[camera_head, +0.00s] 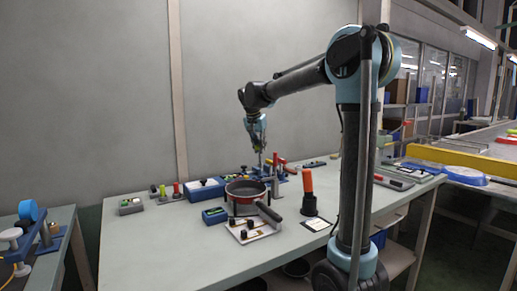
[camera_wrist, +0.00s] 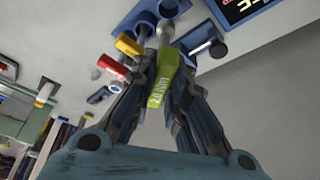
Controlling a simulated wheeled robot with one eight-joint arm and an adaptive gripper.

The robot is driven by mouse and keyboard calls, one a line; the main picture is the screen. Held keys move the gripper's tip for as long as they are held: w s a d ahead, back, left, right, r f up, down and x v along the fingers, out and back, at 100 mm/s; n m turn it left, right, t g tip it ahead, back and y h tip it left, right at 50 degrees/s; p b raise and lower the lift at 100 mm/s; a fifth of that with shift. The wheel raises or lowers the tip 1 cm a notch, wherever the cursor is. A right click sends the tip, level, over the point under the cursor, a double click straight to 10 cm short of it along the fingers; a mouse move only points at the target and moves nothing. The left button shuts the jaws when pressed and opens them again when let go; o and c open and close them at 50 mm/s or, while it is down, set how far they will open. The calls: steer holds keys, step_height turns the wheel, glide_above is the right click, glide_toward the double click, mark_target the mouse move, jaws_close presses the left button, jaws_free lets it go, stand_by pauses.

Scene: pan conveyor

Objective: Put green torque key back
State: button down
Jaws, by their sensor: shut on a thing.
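My gripper (camera_wrist: 166,70) is shut on the green torque key (camera_wrist: 166,84), with a finger on either side of its green handle, which carries printed lettering. The key's grey shaft points away from my gripper toward a blue rack (camera_wrist: 128,27) in the wrist view; I cannot tell whether it is in a slot. A yellow-handled tool (camera_wrist: 128,45) and a red-handled tool (camera_wrist: 111,66) are beside it on the left. In the head view my gripper (camera_head: 258,143) points down above the blue rack at the back of the table; the key is too small to make out there.
A red-rimmed pan (camera_head: 246,187) stands on a fixture in front of the rack. A blue box (camera_head: 205,188) is to its left. An orange-handled tool (camera_head: 308,185) stands upright to the right. The grey table (camera_head: 165,245) is clear at the front left.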

mark_target(260, 162)
steer(key=shift+f, duration=2.1)
steer(key=shift+f, duration=2.2)
steer(key=c, duration=1.5)
jaws_free()
